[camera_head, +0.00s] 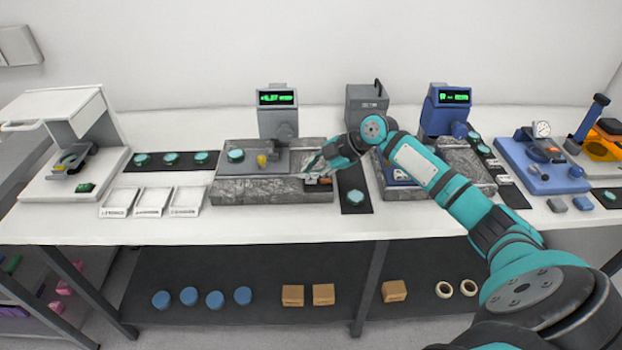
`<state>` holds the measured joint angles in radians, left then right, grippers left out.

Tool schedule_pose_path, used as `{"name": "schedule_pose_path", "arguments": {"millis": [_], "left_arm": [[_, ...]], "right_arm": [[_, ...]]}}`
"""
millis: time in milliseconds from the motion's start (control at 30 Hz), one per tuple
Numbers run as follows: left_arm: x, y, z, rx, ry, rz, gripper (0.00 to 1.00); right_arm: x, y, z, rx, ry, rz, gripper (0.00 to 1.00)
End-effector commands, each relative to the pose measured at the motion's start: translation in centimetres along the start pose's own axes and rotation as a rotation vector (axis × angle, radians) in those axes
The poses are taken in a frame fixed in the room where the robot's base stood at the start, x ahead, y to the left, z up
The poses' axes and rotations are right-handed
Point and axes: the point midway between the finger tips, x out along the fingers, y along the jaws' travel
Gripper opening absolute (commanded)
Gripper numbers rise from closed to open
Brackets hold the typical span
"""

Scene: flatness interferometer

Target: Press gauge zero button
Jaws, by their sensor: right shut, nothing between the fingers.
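A grey gauge with a lit green display (277,98) stands behind a speckled granite plate (240,190). A small control block with dark and orange-red parts (318,183) sits at the plate's front right corner. I cannot tell which part of it is the zero button. My right gripper (307,170) is shut and empty, pointing left just above this block. I cannot tell whether it touches anything. A second gauge, blue with a green display (452,96), stands behind another granite plate that my right arm partly hides. My left gripper is out of view.
A teal disc (236,156) and a yellow-topped probe (262,160) are on the grey gauge's plate. White labelled trays (153,202) lie to its left, beside a white instrument (70,150). A dark mat with a teal disc (355,197) lies right of the plate. The table's front strip is clear.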

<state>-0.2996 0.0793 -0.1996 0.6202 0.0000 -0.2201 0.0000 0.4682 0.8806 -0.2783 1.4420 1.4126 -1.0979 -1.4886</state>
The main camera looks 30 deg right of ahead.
Motion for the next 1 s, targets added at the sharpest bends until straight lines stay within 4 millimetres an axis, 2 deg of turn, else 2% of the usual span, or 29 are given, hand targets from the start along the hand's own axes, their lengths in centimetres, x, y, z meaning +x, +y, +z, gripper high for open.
{"name": "schedule_pose_path", "arguments": {"millis": [1000], "left_arm": [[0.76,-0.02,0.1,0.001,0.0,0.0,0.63]], "right_arm": [[0.67,-0.51,0.49,0.001,-0.001,-0.001,0.0]]}}
